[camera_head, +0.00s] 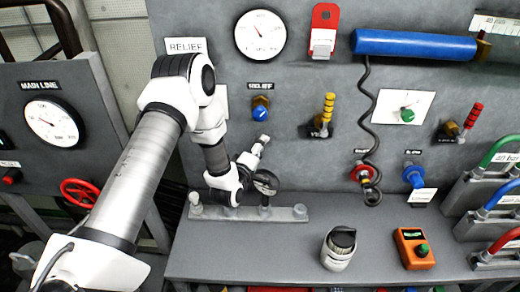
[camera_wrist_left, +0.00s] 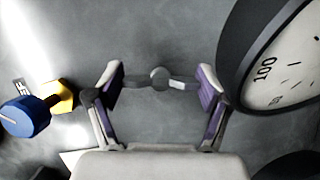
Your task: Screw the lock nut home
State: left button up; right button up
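A brass hex nut (camera_wrist_left: 60,97) sits behind a blue relief knob (camera_wrist_left: 25,117) in the left wrist view. In the head view the blue knob (camera_head: 260,115) and brass nut (camera_head: 260,101) are on the panel under the RELIEF label. My left gripper (camera_head: 262,153) is just below them, facing the panel. Its fingers (camera_wrist_left: 160,82) are spread wide. A small grey bar with a round middle (camera_wrist_left: 160,77) shows between the fingertips. I cannot tell whether it touches them. My right gripper is not in view.
The shelf holds a white-and-black object (camera_head: 339,250) and an orange device (camera_head: 413,248). A blue cylinder (camera_head: 415,44) and a coiled hose (camera_head: 368,110) are at right.

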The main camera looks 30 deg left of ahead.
pick_arm(q)
jog(key=shift+s, duration=0.1)
jog(key=c, duration=0.4)
jog(key=shift+r+m, duration=0.1)
jog(key=shift+m, duration=0.2)
jog(key=shift+m+g+b, duration=0.3)
jog(key=shift+m+b, duration=0.2)
jog(key=shift+m, duration=0.1)
jog(key=shift+m+g+y, duration=0.4)
jog(key=shift+m+g, duration=0.1)
jog(key=shift+m, duration=0.5)
jog(key=m+g+y, duration=0.1)
jog(key=m+g, duration=0.1)
jog(key=m, duration=0.2)
jog(key=shift+w+b, duration=0.2)
jog(key=shift+b, duration=0.1)
jog(key=m+g+y, duration=0.1)
jog(key=m+y, duration=0.1)
jog(key=m, duration=0.1)
